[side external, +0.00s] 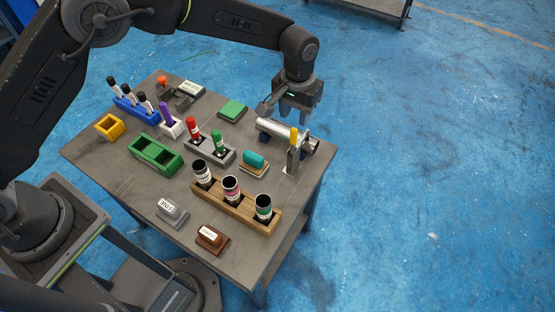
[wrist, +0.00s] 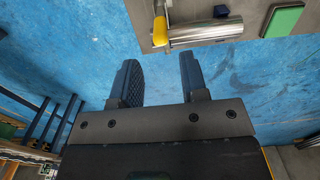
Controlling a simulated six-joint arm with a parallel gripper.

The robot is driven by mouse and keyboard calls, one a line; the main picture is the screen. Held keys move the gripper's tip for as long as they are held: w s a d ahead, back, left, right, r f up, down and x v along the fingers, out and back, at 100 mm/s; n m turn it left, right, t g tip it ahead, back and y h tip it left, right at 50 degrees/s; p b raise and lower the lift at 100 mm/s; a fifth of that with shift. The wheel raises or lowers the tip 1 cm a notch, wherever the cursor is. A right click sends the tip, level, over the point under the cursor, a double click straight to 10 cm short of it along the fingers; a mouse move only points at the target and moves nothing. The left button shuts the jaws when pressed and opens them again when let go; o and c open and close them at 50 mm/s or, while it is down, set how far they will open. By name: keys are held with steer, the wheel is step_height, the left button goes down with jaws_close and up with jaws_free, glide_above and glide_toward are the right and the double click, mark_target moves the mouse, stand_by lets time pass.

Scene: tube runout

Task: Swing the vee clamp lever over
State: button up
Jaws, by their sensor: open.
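A silver tube (side external: 285,134) lies on dark blue supports (side external: 264,137) at the table's far right corner. Beside its near side a grey post (side external: 292,160) carries a yellow lever (side external: 294,137), which stands upright; I take this as the vee clamp lever. In the wrist view the yellow lever (wrist: 160,31) is at the left end of the tube (wrist: 205,32), near the top edge. My gripper (side external: 295,116) is open and empty, beyond the tube and apart from the lever. In the wrist view its fingers (wrist: 158,65) are over blue floor.
A green pad (side external: 232,109) lies left of the tube. A teal block (side external: 255,161) and a wooden rack (side external: 222,201) with dark cups are nearer. A grey fixture with an orange knob (side external: 162,80) stands at the far left.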

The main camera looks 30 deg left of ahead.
mark_target(294, 129)
step_height(294, 129, down, 6)
steer(key=shift+f, duration=0.1)
steer(key=shift+r, duration=0.2)
steer(key=shift+f, duration=0.1)
steer(key=shift+c, duration=0.3)
steer(key=c, duration=0.6)
